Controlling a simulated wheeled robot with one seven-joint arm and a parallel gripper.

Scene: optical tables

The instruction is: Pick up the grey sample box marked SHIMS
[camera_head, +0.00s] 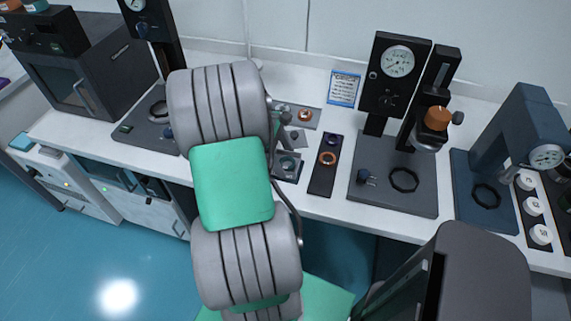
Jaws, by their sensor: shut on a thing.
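I cannot make out a grey sample box marked SHIMS in the head view. My own arm, with its ribbed grey joints and green link, crosses the bench left of centre and covers part of the worktop. My gripper is hidden behind the arm, so neither its fingers nor anything between them shows. Just right of the arm lie small grey plates (289,165) with round parts on them, partly covered by the arm. No lettering on them can be read.
A black strip (323,181) with rings lies right of the plates. Gauge stands (394,82) and a blue press (513,130) stand farther right. A dark oven-like box (75,85) is at left. A blue-bordered card (344,88) is at the back. White bench (325,208) shows between.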

